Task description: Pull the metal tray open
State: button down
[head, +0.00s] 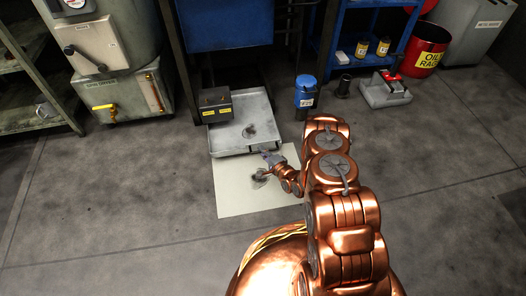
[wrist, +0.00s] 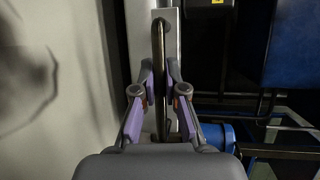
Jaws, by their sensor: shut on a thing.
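The metal tray (head: 262,107) is a shallow grey pan on the floor under the blue machine, its front part out in the open. It holds a dark box with yellow labels (head: 215,106) at its back left. My gripper (head: 268,157) is at the tray's front edge, right of its middle. In the wrist view my gripper (wrist: 160,80) has its purple-padded fingers on either side of a dark bar-shaped handle (wrist: 160,45) and is shut on it. The tray's front wall (wrist: 137,25) shows behind the handle. The tray's back is partly hidden under the machine.
A pale mat (head: 230,192) lies on the floor before the tray. A blue canister (head: 305,91) stands close to the tray's right side. A grey device with red parts (head: 385,89) and a red bin (head: 427,50) are further right. The floor at left front is clear.

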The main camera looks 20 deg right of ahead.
jog(key=shift+s+d, duration=0.25)
jog(key=shift+s, duration=0.05)
jog(key=c, duration=1.2)
grip_release()
jog(key=shift+a, duration=0.25)
jog(key=v, duration=1.2)
